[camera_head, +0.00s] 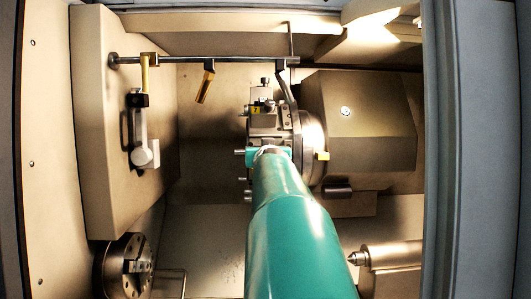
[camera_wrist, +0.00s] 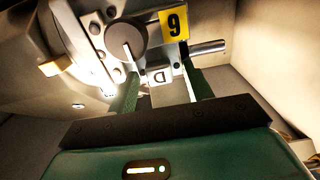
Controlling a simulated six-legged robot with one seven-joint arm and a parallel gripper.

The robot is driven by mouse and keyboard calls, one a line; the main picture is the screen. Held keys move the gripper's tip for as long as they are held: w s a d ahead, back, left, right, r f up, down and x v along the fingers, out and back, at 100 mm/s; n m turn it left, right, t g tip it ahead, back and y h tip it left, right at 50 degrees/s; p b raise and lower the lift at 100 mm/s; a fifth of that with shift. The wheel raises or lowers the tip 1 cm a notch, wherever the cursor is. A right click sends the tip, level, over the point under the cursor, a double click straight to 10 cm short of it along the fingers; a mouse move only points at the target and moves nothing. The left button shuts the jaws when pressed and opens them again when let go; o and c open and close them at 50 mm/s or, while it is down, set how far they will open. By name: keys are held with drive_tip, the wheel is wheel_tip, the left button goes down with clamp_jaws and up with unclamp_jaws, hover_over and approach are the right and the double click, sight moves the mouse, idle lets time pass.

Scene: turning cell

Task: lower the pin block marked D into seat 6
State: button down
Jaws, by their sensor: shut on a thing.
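My gripper (camera_wrist: 161,72) is shut on the pin block D (camera_wrist: 164,96), a light grey block that sits between its two green fingers. The letter D appears upside down on the block. A yellow plate with a 6 (camera_wrist: 173,24) marks seat 6 just beyond the block in the wrist view. The block is close to the tool turret (camera_wrist: 97,52) at that plate; I cannot tell whether it touches the seat, whose opening is hidden. In the head view my teal arm reaches to the turret (camera_head: 268,122), and the block cannot be made out there.
A metal pin (camera_wrist: 208,48) sticks out right of the 6 plate. In the head view a chuck (camera_head: 128,266) is at lower left and a pointed centre (camera_head: 356,258) at lower right. A rail (camera_head: 200,60) crosses above.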

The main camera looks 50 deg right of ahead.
drive_tip(key=shift+s+a+f, duration=0.1)
drive_tip(key=shift+f, duration=0.1)
idle(0.5)
drive_tip(key=c, duration=0.6)
unclamp_jaws()
drive_tip(key=shift+o, duration=0.4)
drive_tip(key=shift+f, duration=0.3)
drive_tip(key=shift+r, duration=0.35)
